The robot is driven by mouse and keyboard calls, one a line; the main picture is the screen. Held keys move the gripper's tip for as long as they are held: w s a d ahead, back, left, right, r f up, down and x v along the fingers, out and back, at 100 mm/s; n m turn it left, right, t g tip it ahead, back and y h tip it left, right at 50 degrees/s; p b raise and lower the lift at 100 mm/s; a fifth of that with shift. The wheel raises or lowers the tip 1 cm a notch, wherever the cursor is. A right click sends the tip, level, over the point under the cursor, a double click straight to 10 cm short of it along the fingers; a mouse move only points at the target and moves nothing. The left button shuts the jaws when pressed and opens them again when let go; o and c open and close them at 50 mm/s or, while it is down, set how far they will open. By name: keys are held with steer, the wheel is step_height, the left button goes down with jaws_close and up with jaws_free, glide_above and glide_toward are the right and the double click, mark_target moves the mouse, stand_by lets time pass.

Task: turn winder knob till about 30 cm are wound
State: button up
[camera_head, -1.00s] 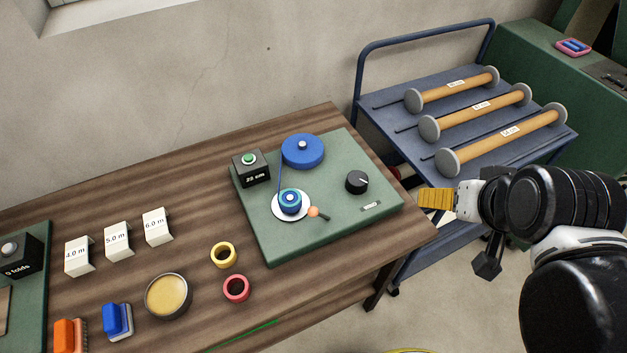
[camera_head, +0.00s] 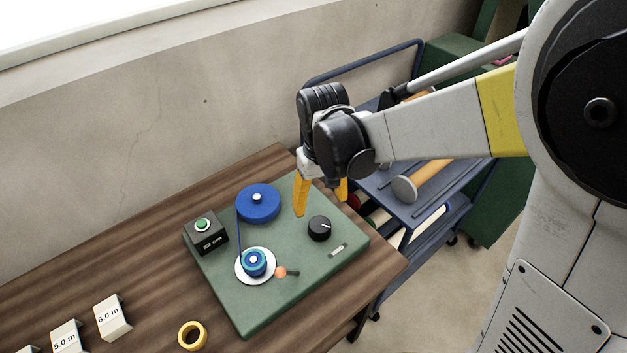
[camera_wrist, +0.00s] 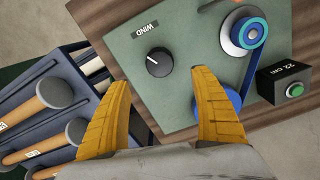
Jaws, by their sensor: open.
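The black winder knob (camera_head: 319,228) with a white pointer line stands on the right part of the green board (camera_head: 262,314). In the wrist view the knob (camera_wrist: 159,63) sits beside a "WIND" label (camera_wrist: 146,28). A blue supply spool (camera_head: 258,203) feeds a blue band to the small take-up reel (camera_head: 254,262) on a white disc. The black counter box (camera_head: 205,238) with a green button reads 22 cm. My gripper (camera_head: 320,199) is open and empty, above the board's back edge, behind the knob and apart from it. The wrist view shows the yellow fingers (camera_wrist: 163,105) spread, with the knob beyond their tips.
An orange ball-ended crank (camera_head: 280,272) sticks out from the reel. A yellow ring (camera_head: 192,335) and white cards marked 5.0 m (camera_head: 66,337) and 6.0 m (camera_head: 112,318) lie on the wooden table. A blue cart (camera_head: 372,183) with rollers stands at the right.

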mark_target(320, 224)
step_height(320, 224, down, 11)
steer(key=b, duration=0.4)
steer(key=shift+r, duration=0.2)
steer(key=c, duration=1.2)
